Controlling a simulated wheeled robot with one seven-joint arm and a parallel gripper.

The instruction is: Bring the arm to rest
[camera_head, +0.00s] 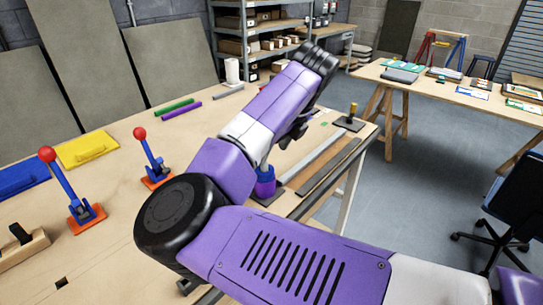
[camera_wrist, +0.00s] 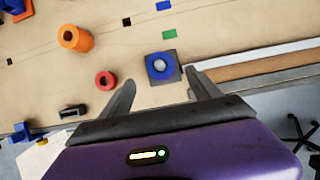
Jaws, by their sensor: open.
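My arm reaches out over the wooden workbench (camera_head: 110,205) in the head view, bent at a black elbow joint. My gripper (camera_wrist: 159,77) is open and empty in the wrist view, its two dark fingers spread apart above the bench's edge. In the head view the gripper is mostly hidden by the arm. A blue round piece (camera_wrist: 160,66) on a dark square base shows between and beyond the fingertips. I cannot tell its height below them.
Two red-knobbed levers (camera_head: 72,190) (camera_head: 150,155) stand on the bench. An orange ring piece (camera_wrist: 75,38) and a red ring (camera_wrist: 106,81) lie left of the fingers. A second table (camera_head: 450,88) and an office chair (camera_head: 515,205) stand right, across open floor.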

